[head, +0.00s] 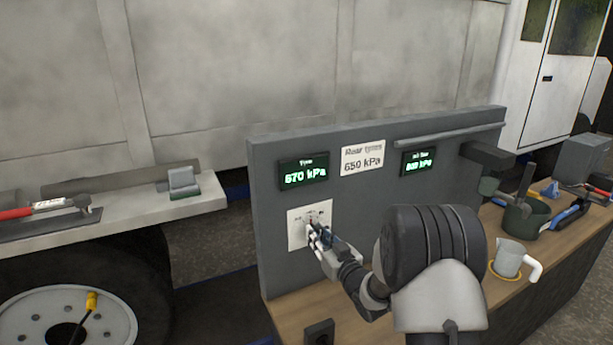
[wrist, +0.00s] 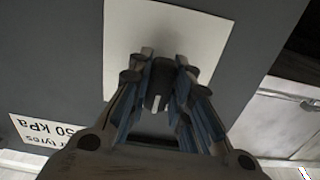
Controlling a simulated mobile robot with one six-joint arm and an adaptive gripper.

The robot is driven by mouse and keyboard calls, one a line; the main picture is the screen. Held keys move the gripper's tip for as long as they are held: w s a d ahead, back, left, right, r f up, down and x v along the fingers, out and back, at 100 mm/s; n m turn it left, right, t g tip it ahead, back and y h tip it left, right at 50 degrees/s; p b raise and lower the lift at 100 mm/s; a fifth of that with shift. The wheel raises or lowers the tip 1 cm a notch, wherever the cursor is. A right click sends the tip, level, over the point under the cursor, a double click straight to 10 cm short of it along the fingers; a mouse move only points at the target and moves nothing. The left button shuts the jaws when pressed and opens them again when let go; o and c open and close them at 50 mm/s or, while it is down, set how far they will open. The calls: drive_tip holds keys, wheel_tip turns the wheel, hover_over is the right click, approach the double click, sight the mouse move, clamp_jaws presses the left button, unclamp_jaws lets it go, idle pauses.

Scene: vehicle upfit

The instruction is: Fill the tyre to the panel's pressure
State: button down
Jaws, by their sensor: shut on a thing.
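My gripper (head: 317,238) is at the white plate (head: 296,233) on the grey panel (head: 262,190), shut on a small dark knob or lever. The wrist view shows the knob (wrist: 157,98) between my fingertips (wrist: 157,88), partly hidden. The green tyre display (head: 303,173) seems to read 670 kPa; its first digit is not sharp. The rear tyres label (head: 362,158) reads 650 kPa. A second green display (head: 418,161) is too small to read surely. The tyre (head: 140,290) is at lower left, with a yellow chuck (head: 91,301) at its wheel and a dark hose hanging from it.
The wooden bench (head: 480,310) holds a white mug (head: 508,259), a dark green pot (head: 526,219) and several tools on the right. A truck step (head: 140,210) at left carries a red-handled tool (head: 40,210) and a grey-green block (head: 184,182). A black box (head: 319,333) stands at the bench's front left.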

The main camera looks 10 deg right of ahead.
idle(0.7)
drive_tip(key=n, duration=0.6)
drive_tip(key=m, duration=0.5)
drive_tip(key=shift+m, duration=0.3)
drive_tip(key=c, duration=1.4)
unclamp_jaws()
drive_tip(key=shift+c, duration=0.2)
